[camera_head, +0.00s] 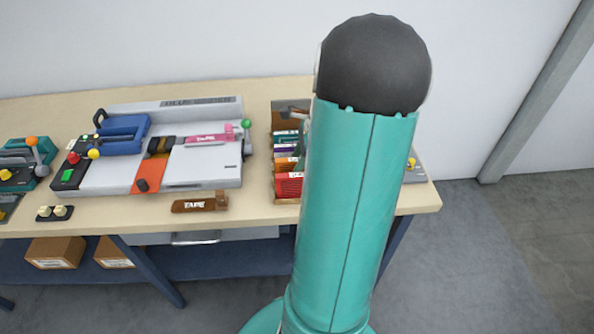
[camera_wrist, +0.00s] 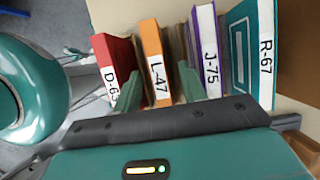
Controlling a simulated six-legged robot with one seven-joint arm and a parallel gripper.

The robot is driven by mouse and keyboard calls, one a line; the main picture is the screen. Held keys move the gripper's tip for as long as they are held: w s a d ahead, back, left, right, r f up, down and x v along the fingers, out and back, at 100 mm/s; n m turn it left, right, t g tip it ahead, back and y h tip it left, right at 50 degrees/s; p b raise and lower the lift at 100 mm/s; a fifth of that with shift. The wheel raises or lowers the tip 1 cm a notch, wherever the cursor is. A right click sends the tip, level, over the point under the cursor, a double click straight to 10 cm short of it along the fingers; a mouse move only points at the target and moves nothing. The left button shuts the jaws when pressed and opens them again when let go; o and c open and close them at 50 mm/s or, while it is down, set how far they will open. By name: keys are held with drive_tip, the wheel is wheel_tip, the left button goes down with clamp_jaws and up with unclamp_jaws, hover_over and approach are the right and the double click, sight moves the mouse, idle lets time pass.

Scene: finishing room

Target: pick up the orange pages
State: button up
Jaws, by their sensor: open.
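The orange pages (camera_wrist: 152,41) stand upright as a thin orange block with a white label reading L-47, in the middle of the wrist view. In the head view the orange pages (camera_head: 285,164) show in the rack, left of my arm. My gripper (camera_wrist: 160,84) is open in the wrist view, with one green finger on each side of the orange block's lower part. Whether the fingers touch it cannot be told. The block's lower end is hidden behind my gripper. My gripper is hard to make out in the head view, mostly hidden by my arm.
Close beside the orange block stand a red block (camera_wrist: 121,50) labelled D-63, a purple block (camera_wrist: 204,28) labelled J-75 and a teal block (camera_wrist: 241,45) labelled R-67. A glue binder (camera_head: 205,180) and a tape holder (camera_head: 196,205) lie left on the table (camera_head: 255,215).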

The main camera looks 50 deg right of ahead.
drive_tip(key=shift+f, duration=0.25)
idle(0.6)
clamp_jaws()
